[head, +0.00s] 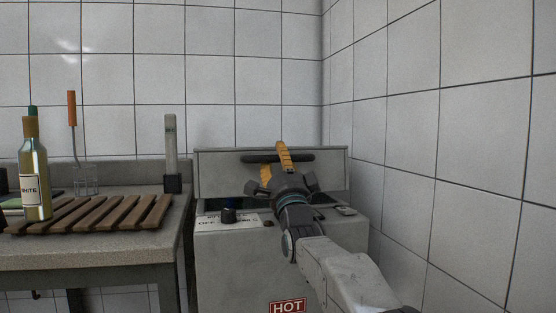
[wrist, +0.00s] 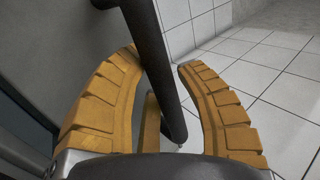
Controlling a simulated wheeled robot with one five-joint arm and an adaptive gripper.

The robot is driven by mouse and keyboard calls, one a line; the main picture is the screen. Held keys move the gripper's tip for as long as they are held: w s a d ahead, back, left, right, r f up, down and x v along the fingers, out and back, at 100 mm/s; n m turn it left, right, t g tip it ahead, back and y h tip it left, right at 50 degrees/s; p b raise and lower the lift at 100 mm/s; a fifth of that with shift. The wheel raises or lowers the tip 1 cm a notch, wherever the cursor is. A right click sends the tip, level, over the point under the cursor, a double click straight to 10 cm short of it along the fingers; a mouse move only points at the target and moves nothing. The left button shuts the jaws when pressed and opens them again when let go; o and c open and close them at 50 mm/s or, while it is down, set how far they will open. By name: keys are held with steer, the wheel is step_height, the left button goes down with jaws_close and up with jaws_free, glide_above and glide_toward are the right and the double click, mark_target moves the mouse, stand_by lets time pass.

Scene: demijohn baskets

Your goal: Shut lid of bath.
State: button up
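The bath (head: 238,262) is a grey metal box in the corner with a HOT label on its front. Its lid (head: 220,172) stands raised at the back, with a dark opening showing below it. A black bar handle (head: 252,159) runs across the lid. My gripper (head: 277,158) is at the handle, its yellow fingers partly hiding it. In the wrist view, the handle (wrist: 152,50) passes between the fingers of my gripper (wrist: 157,68). The fingers are apart around it, with a small gap on the right side.
A bench (head: 95,252) on the left carries a wooden rack (head: 100,214), a bottle (head: 34,175) and a grey cylinder (head: 170,145). A tiled wall (head: 440,140) stands close on the right.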

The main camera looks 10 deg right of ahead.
steer(key=o, duration=0.4)
steer(key=shift+s+r, duration=0.1)
steer(key=shift+r, duration=0.1)
steer(key=shift+f, duration=0.15)
steer(key=v, duration=1.2)
steer(key=shift+c, duration=0.3)
